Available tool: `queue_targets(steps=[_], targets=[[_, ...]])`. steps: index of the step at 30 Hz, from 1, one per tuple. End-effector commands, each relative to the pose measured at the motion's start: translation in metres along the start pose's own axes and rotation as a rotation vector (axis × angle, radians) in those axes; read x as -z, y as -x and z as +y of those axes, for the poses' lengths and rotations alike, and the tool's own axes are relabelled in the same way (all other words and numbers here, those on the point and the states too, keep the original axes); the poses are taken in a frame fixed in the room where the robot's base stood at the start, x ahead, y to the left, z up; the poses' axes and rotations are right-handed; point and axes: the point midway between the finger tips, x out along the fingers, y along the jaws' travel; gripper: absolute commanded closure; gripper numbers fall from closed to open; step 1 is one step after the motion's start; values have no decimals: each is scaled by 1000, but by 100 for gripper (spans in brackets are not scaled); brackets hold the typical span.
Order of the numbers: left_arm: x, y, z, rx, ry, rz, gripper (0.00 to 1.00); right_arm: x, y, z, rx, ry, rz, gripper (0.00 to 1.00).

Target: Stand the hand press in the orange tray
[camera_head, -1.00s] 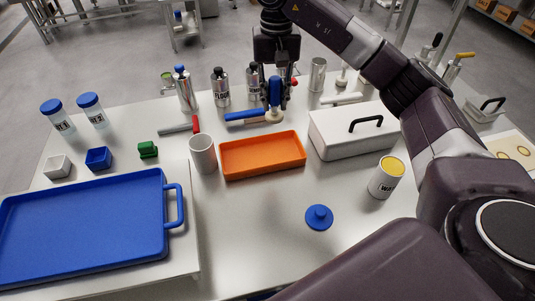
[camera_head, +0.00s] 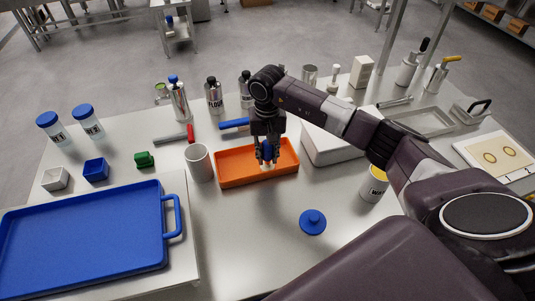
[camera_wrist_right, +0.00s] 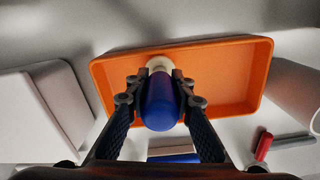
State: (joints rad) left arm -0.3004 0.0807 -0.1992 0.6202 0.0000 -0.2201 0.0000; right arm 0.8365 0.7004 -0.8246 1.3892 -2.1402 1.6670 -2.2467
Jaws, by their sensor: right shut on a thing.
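The hand press (camera_head: 267,151) has a blue handle and a cream base. My right gripper (camera_head: 267,148) is shut on its handle from above. The press is upright in the head view, with its base over the right half of the orange tray (camera_head: 232,174); whether the base touches the tray floor I cannot tell. In the right wrist view the blue handle (camera_wrist_right: 160,105) sits between the two fingers, and the cream base shows beyond it within the outline of the tray (camera_wrist_right: 228,75). The tray is otherwise empty. My left gripper is not in view.
A white-grey cup (camera_head: 200,164) stands close to the tray's left end. A white box (camera_head: 325,148) is close on its right, partly behind my arm. A blue-handled tool (camera_head: 234,124) lies behind the tray. A blue lid (camera_head: 312,222) lies in front on clear table.

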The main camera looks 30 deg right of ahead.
Motion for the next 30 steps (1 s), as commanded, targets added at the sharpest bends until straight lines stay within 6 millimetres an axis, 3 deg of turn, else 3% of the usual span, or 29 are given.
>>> queue_targets(steps=[11,12,16,25,30], targets=[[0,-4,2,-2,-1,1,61,1,-7,0,1,0,2,96],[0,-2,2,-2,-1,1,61,1,-6,0,0,0,2,75],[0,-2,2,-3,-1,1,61,0,-5,0,0,0,1,61],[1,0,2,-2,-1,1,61,0,-4,0,1,0,1,61],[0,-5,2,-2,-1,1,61,2,11,0,3,1,6,61]])
